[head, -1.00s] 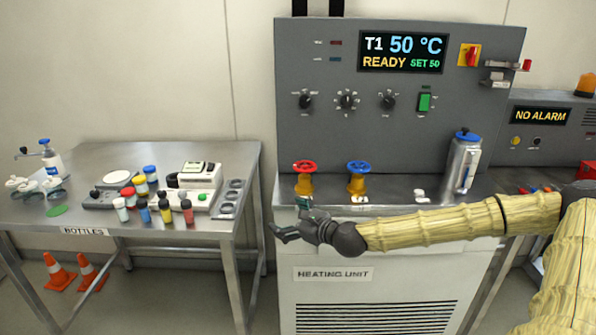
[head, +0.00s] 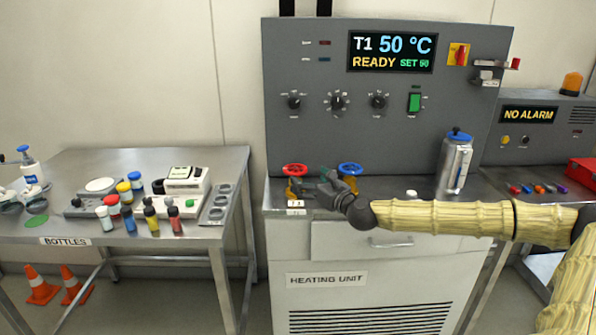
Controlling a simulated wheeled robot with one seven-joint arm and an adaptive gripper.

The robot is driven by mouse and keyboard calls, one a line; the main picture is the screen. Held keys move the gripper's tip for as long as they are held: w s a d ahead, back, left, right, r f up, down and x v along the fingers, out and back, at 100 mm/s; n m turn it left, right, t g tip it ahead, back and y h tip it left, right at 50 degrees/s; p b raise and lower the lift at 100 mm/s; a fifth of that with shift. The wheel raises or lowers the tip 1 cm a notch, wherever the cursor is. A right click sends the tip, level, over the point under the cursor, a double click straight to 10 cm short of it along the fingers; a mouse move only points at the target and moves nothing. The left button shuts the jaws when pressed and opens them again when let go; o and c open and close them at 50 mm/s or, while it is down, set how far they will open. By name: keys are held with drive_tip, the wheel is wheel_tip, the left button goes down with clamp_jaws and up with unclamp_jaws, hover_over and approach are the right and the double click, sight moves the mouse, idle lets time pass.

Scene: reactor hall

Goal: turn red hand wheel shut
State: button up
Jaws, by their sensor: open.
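The red hand wheel (head: 295,169) sits on a yellow valve body at the front left of the heating unit's steel top. A blue hand wheel (head: 349,169) on a similar valve stands to its right. My gripper (head: 307,188) is open, its fingers just right of and below the red wheel, close to the yellow valve body. I cannot tell whether a finger touches the valve. My gripper and wrist hide most of the blue wheel's valve body.
A silver flask with a blue lid (head: 455,163) stands to the right on the steel top. The grey control panel (head: 300,140) rises behind the wheels. A bottles table (head: 190,238) stands left, across a gap.

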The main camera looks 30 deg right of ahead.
sight(297, 168)
drive_tip(key=shift+w+a+p, duration=0.1)
drive_tip(key=shift+w+p, duration=0.35)
drive_tip(key=shift+w, duration=3.2)
drive_tip(key=c, duration=1)
